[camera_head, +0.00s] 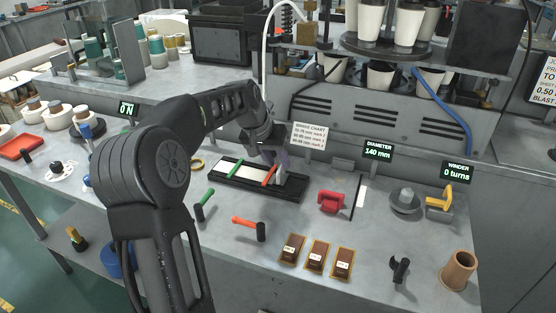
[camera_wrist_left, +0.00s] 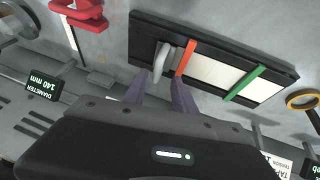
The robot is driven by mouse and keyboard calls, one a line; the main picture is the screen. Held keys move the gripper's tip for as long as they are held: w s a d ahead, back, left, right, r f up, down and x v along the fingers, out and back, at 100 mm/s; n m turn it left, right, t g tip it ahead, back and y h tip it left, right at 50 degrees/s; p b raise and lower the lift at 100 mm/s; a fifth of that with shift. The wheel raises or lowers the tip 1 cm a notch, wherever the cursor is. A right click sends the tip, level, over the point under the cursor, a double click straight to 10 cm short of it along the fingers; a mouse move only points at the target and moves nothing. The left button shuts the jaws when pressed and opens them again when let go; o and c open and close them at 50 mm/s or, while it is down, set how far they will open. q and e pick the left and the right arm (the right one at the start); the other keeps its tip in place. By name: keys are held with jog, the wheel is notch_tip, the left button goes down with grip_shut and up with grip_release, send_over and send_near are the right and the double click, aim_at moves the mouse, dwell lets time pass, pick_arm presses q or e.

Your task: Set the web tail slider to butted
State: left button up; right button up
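A long black tray (camera_head: 292,194) with a white strip (camera_wrist_left: 213,74) lies on the bench; it also fills the top of the left wrist view (camera_wrist_left: 146,28). A green bar (camera_wrist_left: 245,82) and an orange-red bar (camera_wrist_left: 186,58) cross the strip. A pale grey upright slider piece (camera_wrist_left: 161,60) stands beside the orange-red bar, on the side away from the green bar. My left gripper (camera_wrist_left: 159,80) is open, its two fingers apart on either side of the grey piece's near end. I cannot tell whether they touch it. In the head view the gripper (camera_head: 274,158) partly hides the tray's far edge. My right gripper is not in view.
A green-handled tool (camera_head: 204,205) and an orange-handled tool (camera_head: 248,228) lie in front of the tray. A red block (camera_head: 331,202) stands to its right. A chart sign (camera_head: 309,135) stands behind. Several brown blocks (camera_head: 316,257) sit near the front edge.

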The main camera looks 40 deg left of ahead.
pick_arm(q)
jog(key=shift+d+r, duration=0.1)
jog(key=v, duration=0.7)
jog(key=shift+s+r, duration=0.15)
jog(key=shift+r, duration=0.15)
dwell(0.4)
